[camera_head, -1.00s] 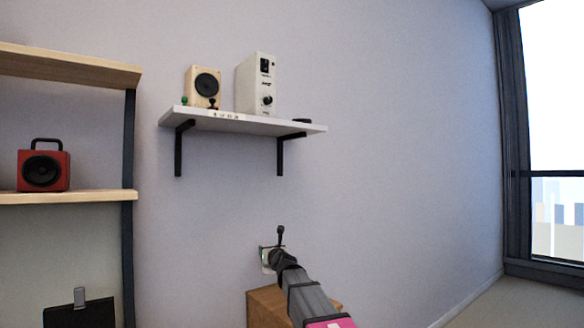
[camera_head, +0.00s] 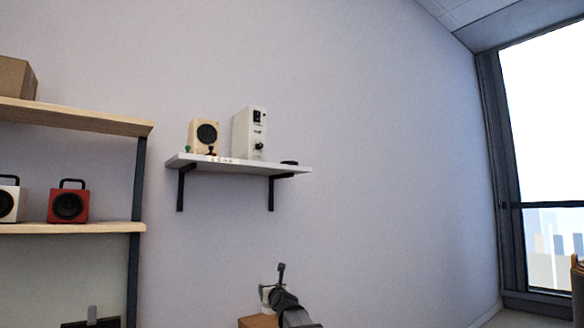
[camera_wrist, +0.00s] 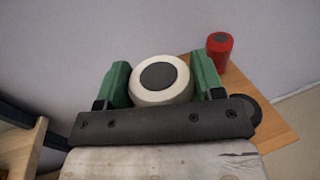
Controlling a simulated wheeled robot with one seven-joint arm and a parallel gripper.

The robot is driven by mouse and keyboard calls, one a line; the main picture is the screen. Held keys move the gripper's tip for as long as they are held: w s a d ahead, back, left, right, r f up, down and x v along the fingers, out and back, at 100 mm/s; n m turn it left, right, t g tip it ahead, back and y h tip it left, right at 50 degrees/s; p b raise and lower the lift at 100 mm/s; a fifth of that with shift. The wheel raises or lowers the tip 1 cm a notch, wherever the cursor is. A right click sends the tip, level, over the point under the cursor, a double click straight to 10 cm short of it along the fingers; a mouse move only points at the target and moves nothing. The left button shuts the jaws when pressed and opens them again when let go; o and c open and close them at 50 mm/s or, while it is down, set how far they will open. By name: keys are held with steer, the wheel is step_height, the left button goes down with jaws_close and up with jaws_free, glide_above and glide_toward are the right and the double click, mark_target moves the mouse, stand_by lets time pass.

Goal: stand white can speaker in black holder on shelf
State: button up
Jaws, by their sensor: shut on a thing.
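The white can speaker (camera_wrist: 160,80), with a dark round top, sits between the green jaws of my gripper (camera_wrist: 160,84) in the wrist view. The jaws are shut on it. In the head view my gripper (camera_head: 272,290) is low, well below the wall shelf (camera_head: 240,168), and the can shows only as a small pale patch. The black holder (camera_head: 289,162) looks like a low dark disc at the right end of the white shelf. Its inside cannot be made out.
A cream speaker (camera_head: 204,136) and a tall white speaker (camera_head: 249,133) stand on the shelf left of the holder. Small figures line its front edge. A wooden rack (camera_head: 75,228) with a red speaker (camera_head: 68,205) is at left. A red can (camera_wrist: 219,50) stands on a wooden surface (camera_wrist: 262,98).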

steer(key=shift+s+d+f, duration=0.15)
steer(key=shift+d+f, duration=0.1)
steer(key=shift+f, duration=0.05)
steer(key=s+d+f+n+g+y, duration=0.6)
steer(key=s+d+f+y, duration=0.3)
steer(key=s+d+f, duration=1.4)
steer(key=shift+s+f+n+g, duration=0.3)
steer(key=shift+s+f+n, duration=0.2)
steer(key=shift+f+n, duration=0.1)
